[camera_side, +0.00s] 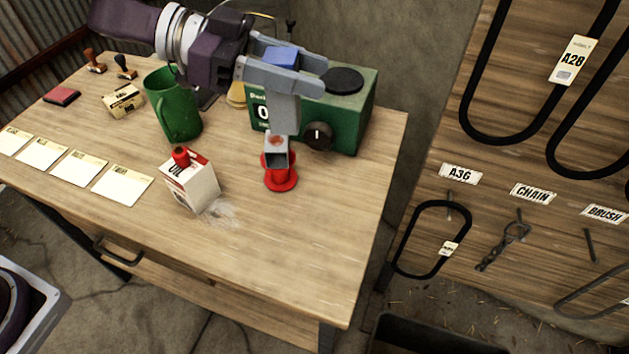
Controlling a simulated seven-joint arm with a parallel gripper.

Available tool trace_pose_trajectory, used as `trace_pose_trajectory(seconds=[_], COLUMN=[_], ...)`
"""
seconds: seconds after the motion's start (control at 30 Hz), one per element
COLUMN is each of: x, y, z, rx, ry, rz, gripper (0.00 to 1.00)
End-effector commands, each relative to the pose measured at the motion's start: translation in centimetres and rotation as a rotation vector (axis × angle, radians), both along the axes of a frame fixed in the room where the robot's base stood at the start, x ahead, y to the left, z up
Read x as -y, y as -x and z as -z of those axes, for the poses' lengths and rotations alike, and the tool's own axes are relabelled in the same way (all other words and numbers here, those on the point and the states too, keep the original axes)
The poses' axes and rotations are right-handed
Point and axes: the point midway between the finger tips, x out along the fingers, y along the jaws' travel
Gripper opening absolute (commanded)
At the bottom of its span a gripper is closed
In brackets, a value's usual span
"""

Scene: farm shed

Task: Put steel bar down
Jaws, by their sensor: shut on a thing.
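My gripper (285,75) reaches in from the upper left, above the right part of the workbench (310,240). Its grey fingers are shut on what looks like the steel bar (284,115), a grey upright piece below them. A blue block (283,56) shows between the fingers, but I cannot tell if it is part of the bar. The grey piece's lower end overlaps a red round-footed piece (281,182) on the bench. I cannot tell whether the two touch or are joined. The fingers hide the middle of what they hold.
A green boxy device with a dial (350,115) stands close behind the bar. A white carton (192,184) with a red cap stands left, beside a pale smudge. A green mug (172,105) and several paper cards (122,185) are further left. The bench front is clear.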

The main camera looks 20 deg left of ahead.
Motion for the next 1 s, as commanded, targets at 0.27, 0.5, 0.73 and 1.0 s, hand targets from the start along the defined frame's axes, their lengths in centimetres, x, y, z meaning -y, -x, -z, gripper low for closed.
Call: trace_pose_trajectory(seconds=[0.27, 0.5, 0.73, 1.0], x=[5.5, 7.0, 6.9, 6.9], y=[5.2, 7.0, 6.9, 6.9], z=[0.1, 2.2, 7.4, 12.7], rx=[-0.002, -0.01, -0.01, -0.009], ry=[-0.004, -0.007, -0.007, -0.007], rz=[0.184, 0.244, 0.243, 0.241], gripper=[0.0, 0.0, 0.0, 0.0])
